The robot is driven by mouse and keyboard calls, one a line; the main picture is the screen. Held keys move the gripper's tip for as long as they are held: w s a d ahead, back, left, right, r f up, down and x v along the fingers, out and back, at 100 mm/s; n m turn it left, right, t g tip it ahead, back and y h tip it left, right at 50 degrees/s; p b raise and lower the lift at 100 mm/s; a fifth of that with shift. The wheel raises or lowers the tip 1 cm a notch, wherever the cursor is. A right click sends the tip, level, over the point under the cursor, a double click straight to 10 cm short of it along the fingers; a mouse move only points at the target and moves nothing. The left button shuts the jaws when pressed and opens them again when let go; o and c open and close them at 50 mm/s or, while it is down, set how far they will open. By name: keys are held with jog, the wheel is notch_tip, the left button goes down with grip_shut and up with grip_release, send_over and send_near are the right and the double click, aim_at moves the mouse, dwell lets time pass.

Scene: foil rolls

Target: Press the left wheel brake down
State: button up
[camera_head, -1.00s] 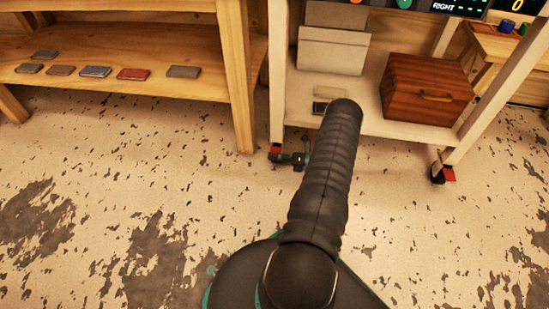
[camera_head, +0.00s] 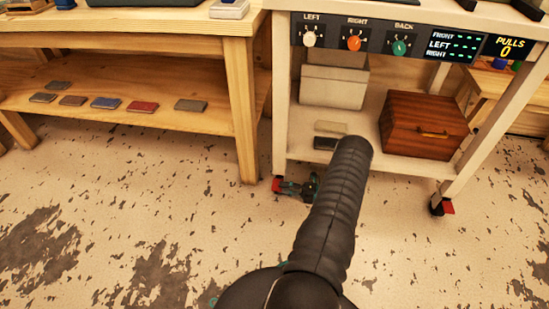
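The left wheel brake (camera_head: 277,184) is a small red tab at the foot of the white cart's front left leg. My gripper (camera_head: 290,187) is low by the floor, just right of this tab, with its tips close to it. I cannot tell whether they touch, or whether the tab is up or down. My dark arm covers part of the gripper, and its fingers are too small to read as open or shut. The white cart (camera_head: 373,121) stands on its wheels. Its right wheel brake (camera_head: 447,207) is another red tab at the front right leg.
A wooden bench (camera_head: 243,110) stands close left of the cart, with several small flat items on its lower shelf. The cart carries a brown wooden box (camera_head: 424,125), a pale box (camera_head: 333,87) and a knob panel (camera_head: 355,38). The worn floor in front is clear.

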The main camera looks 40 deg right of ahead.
jog(key=v, duration=1)
jog(key=s+a+r+n+g, duration=0.25)
jog(key=a+n+g, duration=0.2)
jog(key=n, duration=0.45)
jog(key=s+a+r+n+g, duration=0.25)
jog(key=a+n+g, duration=0.2)
jog(key=n, duration=0.35)
jog(key=w+a+r+n+g+h+p, duration=0.1)
jog(key=w+a+r+n, duration=0.1)
jog(key=r, duration=0.5)
jog(key=w+a+r+n+g+h, duration=0.1)
jog(key=w+a+r+n+g, duration=0.1)
jog(key=r, duration=0.6)
jog(key=w+a+r+n+g+h+p, duration=0.1)
jog(key=w+a+r+n+h, duration=0.1)
jog(key=r+n, duration=0.4)
jog(key=shift+w+a+r+g+p, duration=0.35)
jog(key=shift+w+a+r, duration=0.15)
jog(key=shift+w+r, duration=0.3)
